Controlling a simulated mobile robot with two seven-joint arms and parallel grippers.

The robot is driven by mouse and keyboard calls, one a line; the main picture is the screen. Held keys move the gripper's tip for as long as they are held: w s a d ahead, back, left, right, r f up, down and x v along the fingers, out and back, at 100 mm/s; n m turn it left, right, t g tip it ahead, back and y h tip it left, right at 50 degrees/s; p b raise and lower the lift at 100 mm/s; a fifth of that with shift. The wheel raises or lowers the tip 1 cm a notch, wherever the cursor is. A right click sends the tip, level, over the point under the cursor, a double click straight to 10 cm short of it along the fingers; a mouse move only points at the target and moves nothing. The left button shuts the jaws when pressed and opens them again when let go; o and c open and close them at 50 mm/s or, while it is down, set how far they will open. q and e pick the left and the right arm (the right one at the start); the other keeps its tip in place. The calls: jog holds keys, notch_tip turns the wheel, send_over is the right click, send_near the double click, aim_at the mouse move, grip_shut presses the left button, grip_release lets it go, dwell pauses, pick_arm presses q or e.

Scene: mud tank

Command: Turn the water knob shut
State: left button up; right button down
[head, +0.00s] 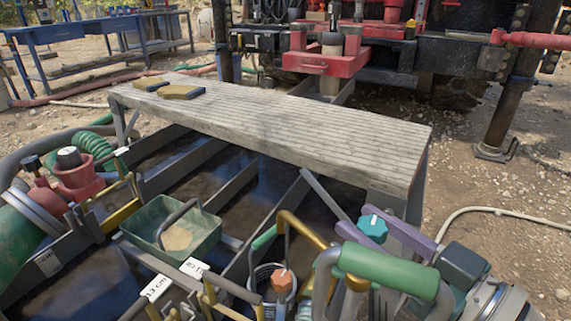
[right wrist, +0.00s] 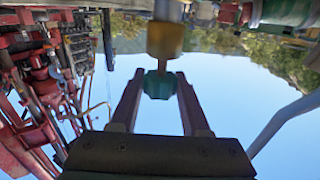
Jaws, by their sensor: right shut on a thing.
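A teal knob (head: 373,227), which I take for the water knob, sits among the pipes to the right of centre in the head view. It also shows in the right wrist view (right wrist: 158,86), below a brass fitting (right wrist: 165,40). My right gripper (head: 375,235) has its two mauve fingers on either side of this knob and is shut on it. In the right wrist view, the fingertips (right wrist: 158,80) flank the knob. My left gripper is in neither view.
A ribbed grey bench (head: 280,120) spans the mud tank behind the knob. An orange knob (head: 282,281), yellow pipe (head: 303,227) and green-sleeved pipe (head: 388,270) stand close by. A green tray (head: 158,222) sits to the left.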

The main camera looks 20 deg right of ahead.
dwell(0.4)
jog(key=shift+c, duration=1.9)
grip_release()
jog(key=p+v, duration=0.2)
jog(key=v, duration=0.8)
